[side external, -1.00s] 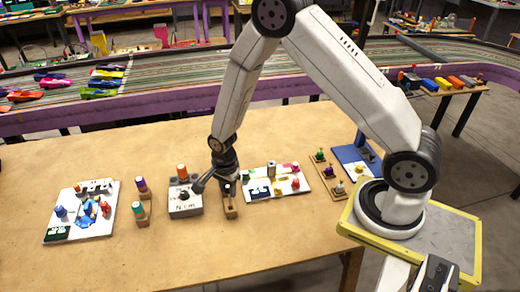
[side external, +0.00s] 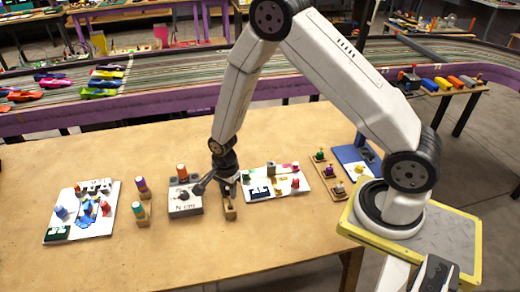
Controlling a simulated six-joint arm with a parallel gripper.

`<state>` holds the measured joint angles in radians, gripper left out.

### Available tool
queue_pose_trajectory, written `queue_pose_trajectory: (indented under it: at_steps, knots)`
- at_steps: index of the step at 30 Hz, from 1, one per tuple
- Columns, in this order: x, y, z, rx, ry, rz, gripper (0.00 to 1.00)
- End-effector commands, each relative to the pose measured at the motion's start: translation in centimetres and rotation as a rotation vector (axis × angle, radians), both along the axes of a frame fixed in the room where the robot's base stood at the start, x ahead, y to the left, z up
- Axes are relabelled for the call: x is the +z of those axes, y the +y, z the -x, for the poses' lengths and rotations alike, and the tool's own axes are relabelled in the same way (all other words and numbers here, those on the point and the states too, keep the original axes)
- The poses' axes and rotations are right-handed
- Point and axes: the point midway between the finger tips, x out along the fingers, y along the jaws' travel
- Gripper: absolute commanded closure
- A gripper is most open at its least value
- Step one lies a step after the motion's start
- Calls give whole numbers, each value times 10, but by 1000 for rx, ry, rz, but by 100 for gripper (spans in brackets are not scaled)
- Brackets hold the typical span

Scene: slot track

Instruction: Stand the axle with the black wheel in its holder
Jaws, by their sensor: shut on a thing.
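My gripper (side external: 228,187) is right of the grey box and points down, shut on a small dark piece that I take to be the axle with the black wheel. Most of that piece is hidden by the fingers, and its tilt is too small to tell. A small wooden holder (side external: 230,213) stands on the table just below and in front of my fingertips. Whether the held piece touches this holder cannot be told. Two similar wooden holders stand to the left, one with a purple-topped piece (side external: 141,185) and one with a teal-topped piece (side external: 138,208).
The grey box (side external: 185,207) with an orange-topped piece (side external: 182,171) is close on the left. A white board (side external: 262,193) with small parts is close on the right. Another white board (side external: 64,231) lies far left. The table front is clear.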

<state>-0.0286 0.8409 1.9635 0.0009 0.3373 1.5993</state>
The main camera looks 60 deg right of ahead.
Motion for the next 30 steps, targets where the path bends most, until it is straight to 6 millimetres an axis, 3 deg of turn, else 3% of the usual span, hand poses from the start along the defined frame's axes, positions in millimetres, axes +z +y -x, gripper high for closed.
queue_pose_trajectory:
  at_steps: [30]
  knots:
    - [-17, 0, 0, 0, -1, 0, 100]
